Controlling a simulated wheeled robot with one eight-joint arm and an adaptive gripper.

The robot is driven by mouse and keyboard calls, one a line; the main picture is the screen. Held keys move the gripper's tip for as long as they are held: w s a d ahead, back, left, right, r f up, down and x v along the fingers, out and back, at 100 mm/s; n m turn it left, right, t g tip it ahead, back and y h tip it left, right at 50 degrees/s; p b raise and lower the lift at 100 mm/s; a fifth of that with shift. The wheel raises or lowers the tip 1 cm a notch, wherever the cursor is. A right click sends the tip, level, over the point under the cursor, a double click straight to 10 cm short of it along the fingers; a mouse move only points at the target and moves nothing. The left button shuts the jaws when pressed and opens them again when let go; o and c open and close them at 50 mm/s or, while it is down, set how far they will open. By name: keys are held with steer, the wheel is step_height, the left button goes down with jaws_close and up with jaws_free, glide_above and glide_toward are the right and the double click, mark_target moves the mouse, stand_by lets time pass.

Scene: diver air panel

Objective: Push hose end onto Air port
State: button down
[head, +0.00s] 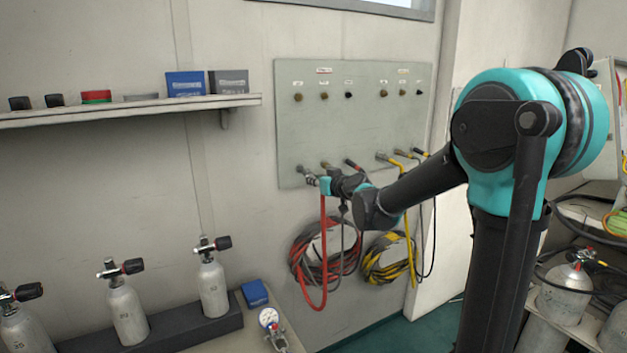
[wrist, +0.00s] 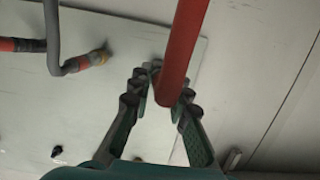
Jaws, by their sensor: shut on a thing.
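The pale air panel (head: 290,130) hangs on the wall, with a row of ports along its lower edge. Its labels are too small to read. My gripper (head: 322,184) is at the panel's lower left corner, close to the leftmost port fitting (head: 304,171). The red hose (head: 323,235) hangs from my gripper in a long loop. In the wrist view the gripper (wrist: 170,82) is shut on the red hose (wrist: 184,45), which runs up out of the frame. Whether the hose end touches the port is hidden.
Other hose fittings (wrist: 88,61) stick out beside the gripper in the wrist view. Coiled red hose (head: 300,262) and yellow hose (head: 375,265) hang below the panel. A shelf (head: 130,110) with small boxes is at left; cylinders (head: 212,288) stand below it.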

steer(key=shift+f+v, duration=0.2)
steer(key=shift+v, duration=0.85)
steer(key=shift+f+v, duration=0.2)
steer(key=shift+v, duration=0.8)
step_height(320, 180, up, 25)
steer(key=s+d+g, duration=0.1)
steer(key=s+d, duration=0.1)
steer(key=w+a, duration=0.5)
steer(key=w, duration=0.1)
steer(key=shift+w+r+h, duration=0.2)
steer(key=shift+r+h, duration=0.1)
steer(key=shift+h, duration=0.1)
steer(key=shift+w+a, duration=0.75)
steer(key=shift+w, duration=0.3)
stand_by(0.4)
steer(key=c, duration=1.6)
jaws_free()
steer(key=shift+c, duration=0.2)
steer(key=o, duration=0.3)
